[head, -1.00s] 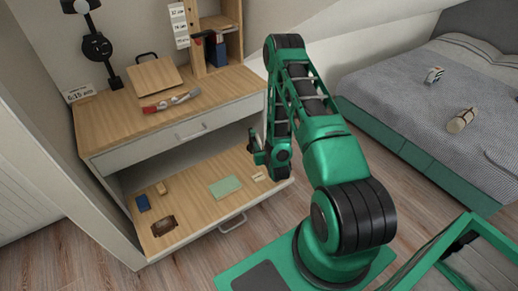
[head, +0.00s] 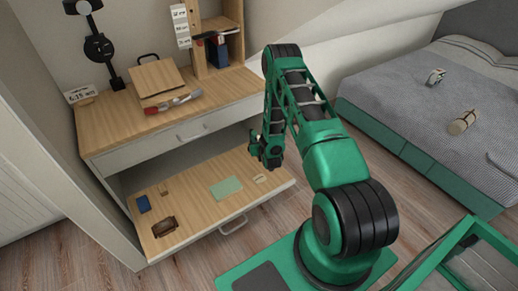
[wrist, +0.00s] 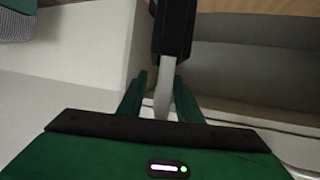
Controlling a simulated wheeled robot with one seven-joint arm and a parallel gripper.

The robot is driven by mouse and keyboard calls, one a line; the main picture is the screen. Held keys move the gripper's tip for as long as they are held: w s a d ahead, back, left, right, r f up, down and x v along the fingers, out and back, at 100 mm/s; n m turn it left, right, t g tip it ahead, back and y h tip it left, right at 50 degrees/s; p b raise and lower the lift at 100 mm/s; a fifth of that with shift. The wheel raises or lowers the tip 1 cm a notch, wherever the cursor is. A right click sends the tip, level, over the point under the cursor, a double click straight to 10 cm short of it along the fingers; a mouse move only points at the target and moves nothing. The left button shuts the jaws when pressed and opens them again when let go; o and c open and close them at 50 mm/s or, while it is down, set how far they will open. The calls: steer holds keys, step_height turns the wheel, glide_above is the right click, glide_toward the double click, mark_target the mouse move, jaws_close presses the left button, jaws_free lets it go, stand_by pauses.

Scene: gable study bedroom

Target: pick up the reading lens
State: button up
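My gripper (head: 268,155) hangs above the right side of the open drawer (head: 205,208). In the wrist view its two green fingers (wrist: 161,78) stand on either side of a narrow grey piece (wrist: 165,95), which runs into a broader black part at the top. This looks like the reading lens seen edge-on, held between the fingers, though its round glass does not show. In the head view the held thing is too small and dark to make out. No other lens shows clearly.
The drawer holds a green sheet (head: 226,188), a blue box (head: 143,204), a brown tray (head: 165,226) and small items. A desktop (head: 115,130) with a black lamp (head: 99,47) stands above.

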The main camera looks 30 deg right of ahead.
jaws_close()
steer(key=shift+r, duration=0.15)
